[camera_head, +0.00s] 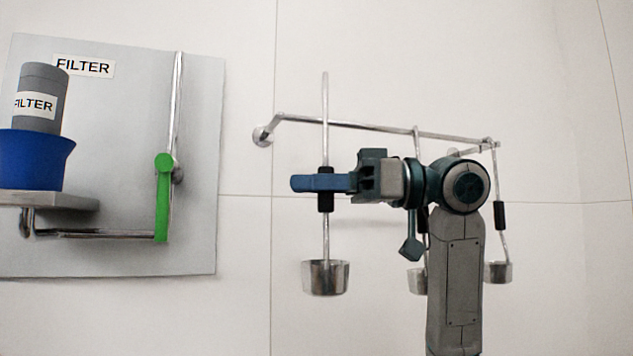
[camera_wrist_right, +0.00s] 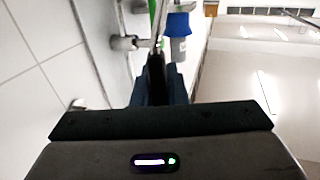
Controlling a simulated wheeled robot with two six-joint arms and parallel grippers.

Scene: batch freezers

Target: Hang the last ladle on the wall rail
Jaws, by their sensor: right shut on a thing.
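My right gripper (camera_head: 318,183) is shut on the black grip of a ladle (camera_head: 326,277). The ladle is upright with its metal cup at the bottom, and its thin handle top rises above the line of the wall rail (camera_head: 370,127). From this view I cannot tell whether the handle touches the rail. Two other ladles hang from the rail further right: one (camera_head: 416,281) is partly hidden behind my right arm, the other (camera_head: 498,272) hangs near the rail's right end. In the right wrist view the dark gripper body (camera_wrist_right: 155,75) hides most of the ladle. My left gripper is not in view.
At the left is a grey wall panel (camera_head: 120,150) with a FILTER label, a blue container (camera_head: 35,160) holding a grey FILTER cylinder (camera_head: 42,82), and a green lever (camera_head: 163,205) on a metal pipe. The white wall between the panel and the rail is bare.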

